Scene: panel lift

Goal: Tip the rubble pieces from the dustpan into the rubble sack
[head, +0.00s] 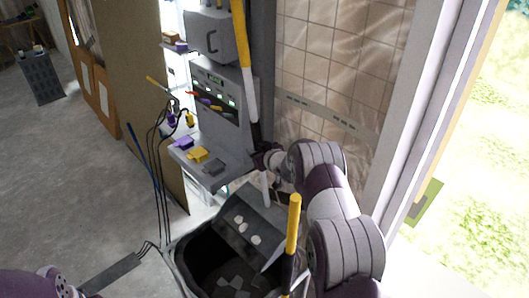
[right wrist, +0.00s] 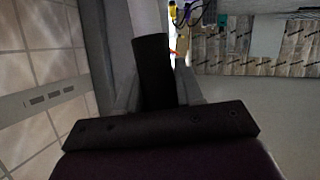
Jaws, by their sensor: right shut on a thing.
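The grey dustpan (head: 262,211) hangs at the far edge of the rubble sack, its pan tilted down toward it. Three pale rubble pieces (head: 242,227) show on the pan. The black rubble sack (head: 190,255) stands open at the bottom of the head view, with several grey pieces inside. My right gripper (head: 264,160) is shut on the black grip of a long yellow and white handle (head: 250,100), which runs down to the dustpan. In the right wrist view the black grip (right wrist: 153,72) sits between the fingers. My left gripper is out of view.
A grey workstation (head: 215,95) with a shelf of purple and yellow blocks (head: 198,154) stands behind the sack. A yellow-handled tool (head: 293,225) stands right of the sack. Dark cables (head: 160,190) hang at its left. Grey floor (head: 70,170) at left is largely clear.

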